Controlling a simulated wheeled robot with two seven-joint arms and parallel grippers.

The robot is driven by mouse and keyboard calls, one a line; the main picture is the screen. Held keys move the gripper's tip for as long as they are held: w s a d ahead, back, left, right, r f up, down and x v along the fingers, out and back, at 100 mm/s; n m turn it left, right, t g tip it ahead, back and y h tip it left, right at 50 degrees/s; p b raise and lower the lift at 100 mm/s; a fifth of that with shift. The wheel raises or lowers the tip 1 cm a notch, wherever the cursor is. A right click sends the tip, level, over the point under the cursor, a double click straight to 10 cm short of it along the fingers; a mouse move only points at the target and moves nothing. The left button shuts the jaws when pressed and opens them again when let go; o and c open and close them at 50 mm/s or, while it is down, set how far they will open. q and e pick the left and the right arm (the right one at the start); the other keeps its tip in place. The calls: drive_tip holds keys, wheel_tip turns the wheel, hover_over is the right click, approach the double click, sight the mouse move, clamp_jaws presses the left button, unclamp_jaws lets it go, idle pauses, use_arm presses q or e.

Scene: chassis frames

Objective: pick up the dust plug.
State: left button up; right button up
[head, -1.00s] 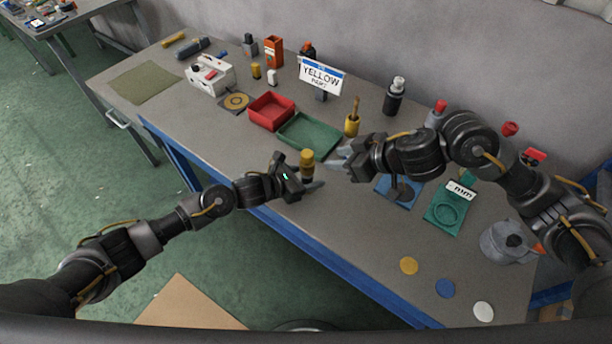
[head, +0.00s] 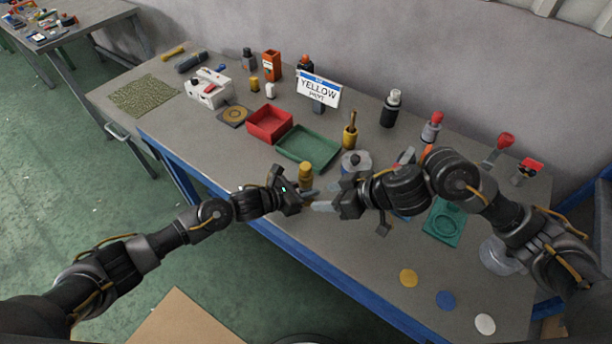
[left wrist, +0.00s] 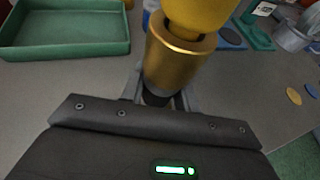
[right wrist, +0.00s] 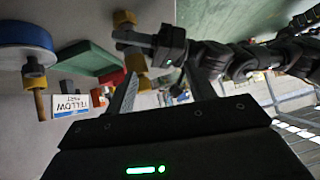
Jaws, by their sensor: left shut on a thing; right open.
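My left gripper (head: 303,192) is shut on a brass cylinder with a yellow top (head: 305,172), held upright near the table's front edge. In the left wrist view the yellow top (left wrist: 200,12) sits above the brass collar (left wrist: 172,60), with a dark lower part between the fingers. I cannot tell for certain whether the yellow top is the dust plug. My right gripper (head: 322,206) is open and empty, close to the right of my left gripper. The right wrist view shows its spread fingers (right wrist: 148,92), with my left gripper beyond them.
A green tray (head: 306,161) and red bin (head: 270,138) lie behind. A yellow-and-brass piece (head: 350,136) stands near the YELLOW sign (head: 318,90). A green fixture (head: 441,236) is at right. Yellow, blue and white discs (head: 408,277) lie on the right front, with bare table around them.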

drive_tip(key=s+a+f+m+g+y, duration=0.2)
drive_tip(key=s+a+f, duration=0.2)
drive_tip(key=s+a, duration=0.4)
drive_tip(key=s+a+r+m+t+y, duration=0.2)
drive_tip(key=a+m+t, duration=0.1)
drive_tip(key=a, duration=0.2)
drive_tip(key=s+a+r+m+t+y, duration=0.2)
drive_tip(key=a+r+y, duration=0.1)
drive_tip(key=a, duration=0.3)
drive_tip(key=w+d+f+m+t+h, duration=0.1)
drive_tip(key=w+d+t+h, duration=0.3)
drive_tip(key=d+t+h, duration=0.1)
drive_tip(key=w+d+t+h, duration=0.5)
drive_tip(key=d+h, duration=0.3)
drive_tip(key=d, duration=0.1)
drive_tip(key=shift+w+d+f+m, duration=0.3)
drive_tip(key=shift+d+f+m, duration=0.05)
drive_tip(key=shift+m, duration=0.05)
